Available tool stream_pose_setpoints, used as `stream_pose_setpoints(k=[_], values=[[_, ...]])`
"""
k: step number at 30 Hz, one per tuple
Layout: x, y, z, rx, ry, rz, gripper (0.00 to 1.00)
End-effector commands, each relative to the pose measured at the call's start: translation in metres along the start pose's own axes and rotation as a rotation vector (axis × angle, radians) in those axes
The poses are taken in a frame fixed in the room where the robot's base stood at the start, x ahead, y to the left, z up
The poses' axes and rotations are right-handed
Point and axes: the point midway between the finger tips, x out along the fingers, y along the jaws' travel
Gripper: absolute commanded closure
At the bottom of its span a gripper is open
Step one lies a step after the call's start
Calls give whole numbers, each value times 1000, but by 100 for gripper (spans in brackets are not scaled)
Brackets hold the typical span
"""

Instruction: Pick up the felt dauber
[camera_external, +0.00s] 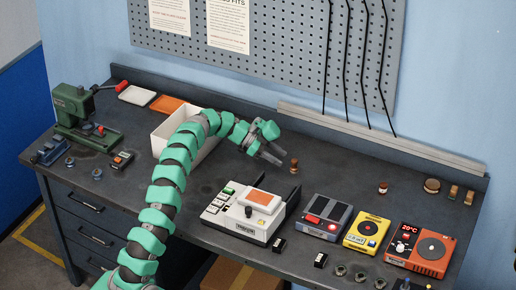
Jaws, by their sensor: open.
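My gripper (279,157) is open and empty, low over the back middle of the dark bench. Its two grey fingers point right. A small brown upright piece with a knob (294,166) stands just right of the fingertips, apart from them as far as I can tell. It looks like the felt dauber, but it is too small to be sure. A similar small piece with a brown top and pale band (383,188) stands farther right.
A white device with an orange-topped pad (240,213) stands in front of my gripper. A white bin (183,130) is behind my arm. Grey (324,217), yellow (367,233) and orange (420,249) devices line the front right. A round brown piece (432,186) lies at right.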

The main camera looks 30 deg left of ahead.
Motion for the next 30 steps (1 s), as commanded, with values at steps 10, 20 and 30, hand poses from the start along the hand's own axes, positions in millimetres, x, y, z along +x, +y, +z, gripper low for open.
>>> stream_pose_setpoints(k=[10,20,30], values=[[29,-2,-2,0,-2,1,57],[57,-3,-4,1,0,-1,57],[57,-3,-4,0,-1,-1,100]])
